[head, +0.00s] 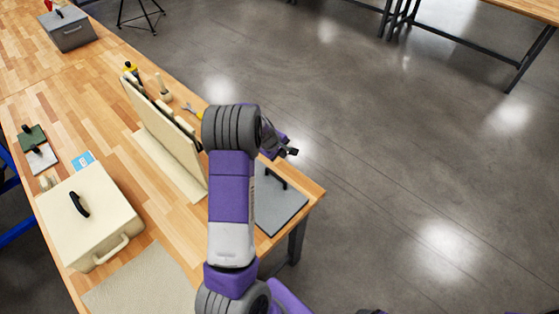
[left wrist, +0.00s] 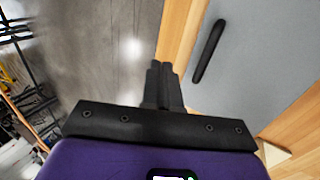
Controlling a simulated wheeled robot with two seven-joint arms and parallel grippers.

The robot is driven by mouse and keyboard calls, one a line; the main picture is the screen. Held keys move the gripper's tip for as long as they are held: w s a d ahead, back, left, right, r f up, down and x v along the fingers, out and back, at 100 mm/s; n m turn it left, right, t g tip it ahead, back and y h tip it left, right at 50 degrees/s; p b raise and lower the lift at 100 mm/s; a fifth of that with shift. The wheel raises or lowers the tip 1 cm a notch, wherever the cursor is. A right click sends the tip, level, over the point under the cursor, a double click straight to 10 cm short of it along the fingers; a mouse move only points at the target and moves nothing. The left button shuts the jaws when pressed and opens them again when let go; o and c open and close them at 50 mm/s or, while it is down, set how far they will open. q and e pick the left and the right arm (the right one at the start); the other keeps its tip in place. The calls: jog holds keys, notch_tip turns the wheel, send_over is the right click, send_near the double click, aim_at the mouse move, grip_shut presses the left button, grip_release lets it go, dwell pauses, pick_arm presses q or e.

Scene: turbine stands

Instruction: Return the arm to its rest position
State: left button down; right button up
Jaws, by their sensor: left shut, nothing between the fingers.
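My left arm reaches up from the bottom middle of the head view, over the near right part of the wooden table. My left gripper (head: 292,152) is beyond the table's right edge, over the floor. In the left wrist view its two black fingers (left wrist: 160,70) lie together, shut with nothing between them. A grey plate (head: 283,208) with a black handle lies at the table corner, partly hidden by my arm. The plate (left wrist: 265,60) and its handle (left wrist: 208,50) show right of the fingers, apart from them. My right gripper is not in view.
The wooden table (head: 165,225) carries a cream box (head: 100,210), an upright beige panel (head: 160,115) left of my arm, a pale mat (head: 145,285) and a grey box (head: 68,32). Small tools stand behind the panel. Open floor (head: 400,150) lies to the right.

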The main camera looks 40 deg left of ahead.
pick_arm(q)
jog(key=r, duration=0.3)
jog(key=w+r, duration=0.1)
jog(key=r, duration=0.1)
jog(key=shift+r, duration=0.3)
jog(key=shift+d+f, duration=0.1)
jog(key=s+d+f+m+g, duration=0.1)
jog(key=s+d+f+m, duration=0.1)
jog(key=d+f, duration=0.3)
jog(key=s+d+f+m+g, duration=0.1)
jog(key=s+d+f+m, duration=0.1)
jog(key=d+f, duration=0.3)
jog(key=s+d+f+m+h, duration=0.1)
jog(key=s+d+f+m, duration=0.1)
jog(key=d+f, duration=0.3)
jog(key=shift+s+d+f+g, duration=0.3)
jog(key=shift+s+d+g, duration=0.1)
jog(key=shift+s, duration=0.1)
jog(key=s+d+f+m+g+h, duration=0.1)
jog(key=s+d+f+m+h, duration=0.15)
jog(key=s+d+m, duration=0.45)
jog(key=s+d+f+m+g+h, duration=0.1)
jog(key=s+d+f+m, duration=0.15)
jog(key=s+d, duration=0.9)
jog(key=w+d+f+b, duration=0.1)
jog(key=w+f+b, duration=0.2)
jog(key=f+b, duration=1.3)
jog(key=shift+d+f, duration=0.3)
jog(key=shift+f, duration=0.15)
